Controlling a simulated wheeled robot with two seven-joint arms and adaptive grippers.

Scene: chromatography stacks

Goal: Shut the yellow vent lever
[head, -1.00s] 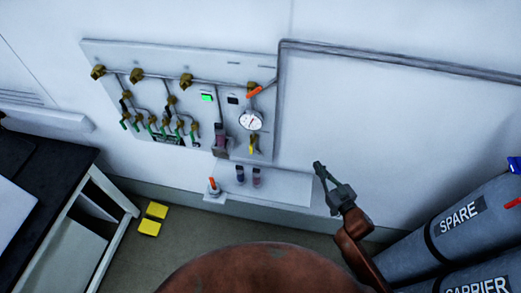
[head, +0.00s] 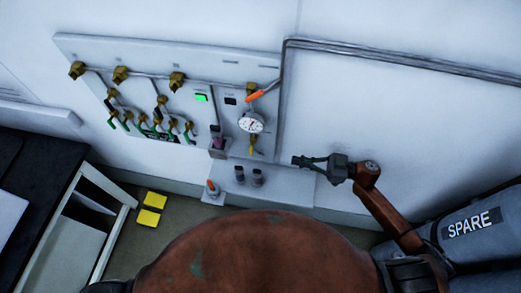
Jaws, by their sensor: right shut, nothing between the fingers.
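The yellow vent lever (head: 252,150) is on the wall panel (head: 190,60), just below the round white gauge (head: 251,122). It looks small and hangs roughly downward from a brass valve. My right gripper (head: 296,161) is to the right of the lever, with its fingers pointing left toward it. It is shut and empty, and a gap separates it from the lever. My left gripper is not in view.
An orange-red handle (head: 262,92) sits above the gauge. Green levers (head: 158,130) are at the panel's left. A shelf (head: 290,187) with two small vials is below.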

